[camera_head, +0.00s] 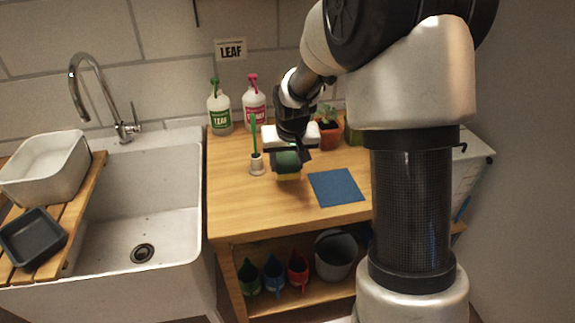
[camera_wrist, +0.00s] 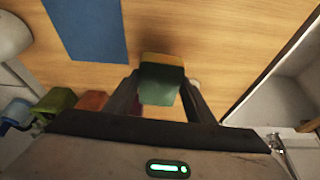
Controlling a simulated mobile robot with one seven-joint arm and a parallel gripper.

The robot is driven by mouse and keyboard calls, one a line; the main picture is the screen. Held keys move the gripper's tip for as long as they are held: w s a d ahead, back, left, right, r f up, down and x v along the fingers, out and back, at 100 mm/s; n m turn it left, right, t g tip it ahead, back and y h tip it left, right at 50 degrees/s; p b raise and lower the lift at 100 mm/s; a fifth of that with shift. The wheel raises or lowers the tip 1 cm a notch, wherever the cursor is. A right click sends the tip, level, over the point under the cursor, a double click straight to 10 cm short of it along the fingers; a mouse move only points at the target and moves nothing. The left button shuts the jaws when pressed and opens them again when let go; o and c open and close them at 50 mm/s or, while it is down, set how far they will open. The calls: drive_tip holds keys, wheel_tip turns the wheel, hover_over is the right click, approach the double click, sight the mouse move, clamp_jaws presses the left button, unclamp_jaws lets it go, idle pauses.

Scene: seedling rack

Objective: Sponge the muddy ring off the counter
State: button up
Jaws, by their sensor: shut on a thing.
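My gripper (camera_head: 291,157) is shut on a sponge (camera_head: 288,168) with a green upper part and a yellow lower part. It holds the sponge over or on the middle of the wooden counter (camera_head: 238,207); I cannot tell whether the sponge touches the wood. In the wrist view the sponge (camera_wrist: 160,80) sits between the two fingers of my gripper (camera_wrist: 160,92). I see no muddy ring on the bare wood in either view; it may be hidden under the sponge or arm.
A blue cloth (camera_head: 336,187) lies right of the sponge. The sink (camera_head: 150,210) is left. The counter's front left is clear.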

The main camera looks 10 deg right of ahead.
drive_tip(key=shift+r+p, duration=0.8)
drive_tip(key=shift+r, duration=0.65)
drive_tip(key=shift+r, duration=0.1)
